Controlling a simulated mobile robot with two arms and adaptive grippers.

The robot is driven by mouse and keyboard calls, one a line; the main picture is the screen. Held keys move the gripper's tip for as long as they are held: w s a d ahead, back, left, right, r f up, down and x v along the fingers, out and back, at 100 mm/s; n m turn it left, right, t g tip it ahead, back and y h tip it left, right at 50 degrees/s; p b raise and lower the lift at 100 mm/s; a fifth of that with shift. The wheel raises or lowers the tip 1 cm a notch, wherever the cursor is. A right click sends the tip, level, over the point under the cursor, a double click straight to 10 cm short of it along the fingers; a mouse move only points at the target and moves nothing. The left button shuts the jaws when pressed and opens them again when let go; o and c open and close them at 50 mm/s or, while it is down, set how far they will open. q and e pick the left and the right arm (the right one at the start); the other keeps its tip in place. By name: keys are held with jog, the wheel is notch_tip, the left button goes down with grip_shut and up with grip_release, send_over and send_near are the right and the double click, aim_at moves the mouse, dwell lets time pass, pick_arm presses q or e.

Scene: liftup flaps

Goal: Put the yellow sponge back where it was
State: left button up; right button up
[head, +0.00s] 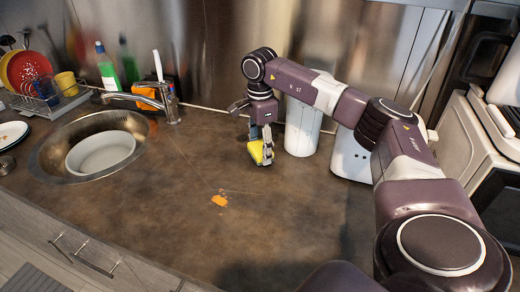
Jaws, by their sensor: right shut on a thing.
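The yellow sponge (257,153) is between the fingers of my right gripper (261,150), near the back middle of the brown countertop (160,210). The right gripper points down and is shut on the sponge. I cannot tell whether the sponge touches the counter. My left gripper is not in the head view.
The sink (45,165) with a white bowl (100,152), the faucet (160,98), a green bottle (106,70) and a dish rack (62,100) are at left. A white canister (302,130) stands close right of the gripper. An orange patch (219,200) lies on the otherwise clear middle counter.

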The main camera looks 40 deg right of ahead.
aim_at(260, 148)
jog(key=shift+f, duration=0.35)
jog(key=shift+f, duration=0.1)
jog(key=o, duration=1.1)
notch_tip(260, 148, up, 12)
jog(key=shift+b, duration=0.35)
